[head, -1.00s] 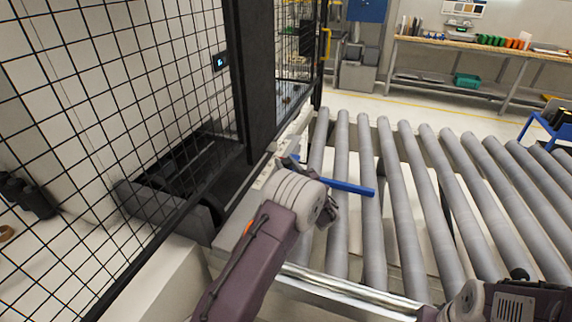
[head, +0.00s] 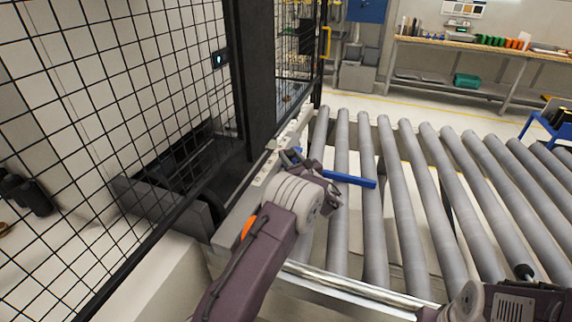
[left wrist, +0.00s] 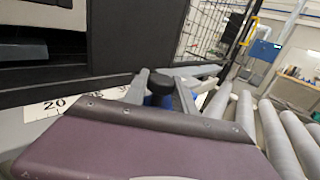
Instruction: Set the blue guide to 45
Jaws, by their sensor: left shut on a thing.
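No pointer against the scale can be made out.
Grey rollers (head: 412,190) fill the right side, clear of workpieces. A black mesh fence (head: 110,120) and a dark post (head: 250,70) stand close on the left. A workbench (head: 480,48) is at the back.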

